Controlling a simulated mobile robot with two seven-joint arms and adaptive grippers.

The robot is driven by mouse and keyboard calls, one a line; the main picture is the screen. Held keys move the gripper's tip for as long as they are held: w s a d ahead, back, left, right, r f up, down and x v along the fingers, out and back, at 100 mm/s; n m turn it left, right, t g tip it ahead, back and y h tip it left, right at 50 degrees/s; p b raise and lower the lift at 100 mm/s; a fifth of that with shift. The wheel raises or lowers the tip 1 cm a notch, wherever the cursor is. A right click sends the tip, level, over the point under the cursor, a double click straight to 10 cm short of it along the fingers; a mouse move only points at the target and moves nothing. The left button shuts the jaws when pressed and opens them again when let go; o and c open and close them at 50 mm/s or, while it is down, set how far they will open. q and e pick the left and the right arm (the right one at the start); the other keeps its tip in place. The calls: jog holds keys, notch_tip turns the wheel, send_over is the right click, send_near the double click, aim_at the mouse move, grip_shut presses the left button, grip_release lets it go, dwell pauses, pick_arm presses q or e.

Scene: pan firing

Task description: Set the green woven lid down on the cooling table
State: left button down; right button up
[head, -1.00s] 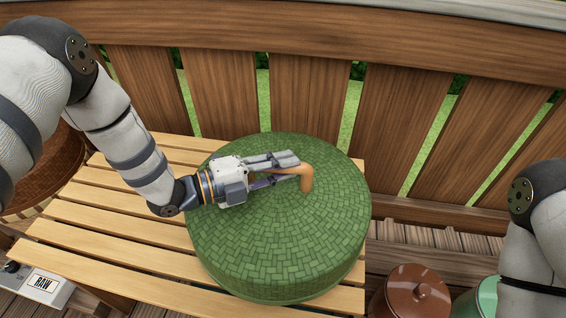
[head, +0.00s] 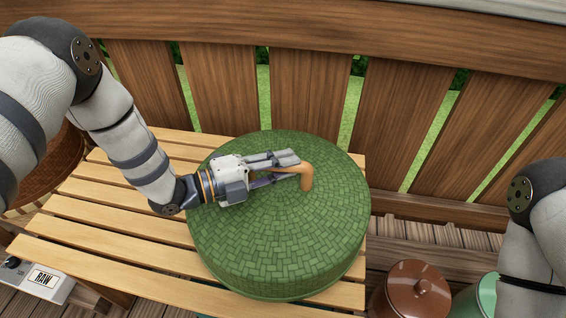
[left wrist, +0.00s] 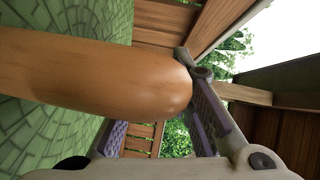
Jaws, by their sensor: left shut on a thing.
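The green woven lid (head: 275,240) is a wide round drum shape with an orange-brown curved handle (head: 306,178) on top. It lies level over the right part of the slatted wooden cooling table (head: 340,299). Whether its underside touches the slats is hidden. My left gripper (head: 290,166) reaches in from the left over the lid and is shut on the handle. In the left wrist view the handle (left wrist: 110,75) fills the space between the fingers, with green weave (left wrist: 40,140) behind it. My right gripper is out of view.
A wooden fence (head: 310,90) stands close behind the table. A brown lidded pot (head: 410,295) and a green pot (head: 487,293) stand at lower right. A woven basket (head: 55,165) is at left, and a box marked RAW (head: 42,281) at lower left. The table's left slats are bare.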

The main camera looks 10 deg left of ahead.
pick_arm(q)
jog(key=c, duration=1.3)
grip_release()
jog(key=shift+c, duration=0.2)
jog(key=v, duration=1.2)
jog(key=shift+r, duration=0.1)
